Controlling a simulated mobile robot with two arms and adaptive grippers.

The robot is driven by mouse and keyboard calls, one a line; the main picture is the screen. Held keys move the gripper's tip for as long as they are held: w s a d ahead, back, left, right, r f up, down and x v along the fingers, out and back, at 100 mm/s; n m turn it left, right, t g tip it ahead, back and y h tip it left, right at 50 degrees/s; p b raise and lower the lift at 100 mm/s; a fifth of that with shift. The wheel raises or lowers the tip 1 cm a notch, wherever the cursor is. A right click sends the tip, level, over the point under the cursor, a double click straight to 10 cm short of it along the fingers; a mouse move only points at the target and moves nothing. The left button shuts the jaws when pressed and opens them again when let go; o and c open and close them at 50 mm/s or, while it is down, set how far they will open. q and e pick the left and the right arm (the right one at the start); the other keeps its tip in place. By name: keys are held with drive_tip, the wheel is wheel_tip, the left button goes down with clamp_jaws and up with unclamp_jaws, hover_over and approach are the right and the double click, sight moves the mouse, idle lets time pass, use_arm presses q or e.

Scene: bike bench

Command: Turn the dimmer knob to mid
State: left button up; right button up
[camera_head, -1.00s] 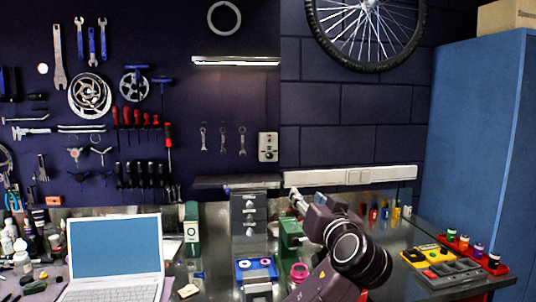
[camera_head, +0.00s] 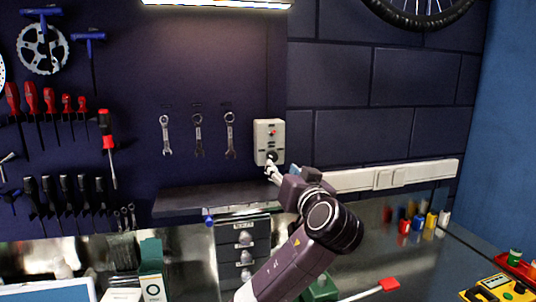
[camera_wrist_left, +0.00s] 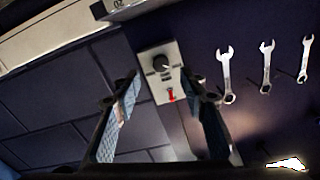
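The dimmer is a pale plate (camera_head: 261,131) on the dark wall, with a red switch (camera_head: 273,132) at the top and a dark round knob (camera_head: 272,156) at the bottom. My left gripper (camera_head: 271,170) is just below and in front of the knob and partly overlaps it in the head view. In the left wrist view the plate (camera_wrist_left: 149,80) appears turned over, with the knob (camera_wrist_left: 161,63) and the red switch (camera_wrist_left: 171,96) framed between the fingers. The left gripper (camera_wrist_left: 161,85) is open and empty there. Contact with the knob cannot be told. The right gripper is out of view.
A dark shelf (camera_head: 215,197) juts from the wall left of the gripper. A white trunking strip (camera_head: 385,177) runs to the right. Several wrenches (camera_head: 198,135) hang left of the plate. A drawer unit (camera_head: 244,250) stands below.

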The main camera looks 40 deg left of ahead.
sight(274, 157)
use_arm(q)
drive_tip(key=p+x, duration=0.2)
drive_tip(key=x, duration=0.5)
drive_tip(key=shift+a+r+p, duration=0.1)
drive_tip(key=shift+r+p, duration=0.1)
drive_tip(key=shift+p, duration=0.1)
drive_tip(key=shift+w+a, duration=0.1)
drive_tip(key=shift+a, duration=0.05)
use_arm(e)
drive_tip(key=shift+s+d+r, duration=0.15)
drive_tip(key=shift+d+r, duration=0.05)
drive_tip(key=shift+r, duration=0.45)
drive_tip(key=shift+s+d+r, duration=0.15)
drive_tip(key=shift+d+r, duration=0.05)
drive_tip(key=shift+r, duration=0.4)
use_arm(q)
drive_tip(key=c, duration=0.5)
clamp_jaws()
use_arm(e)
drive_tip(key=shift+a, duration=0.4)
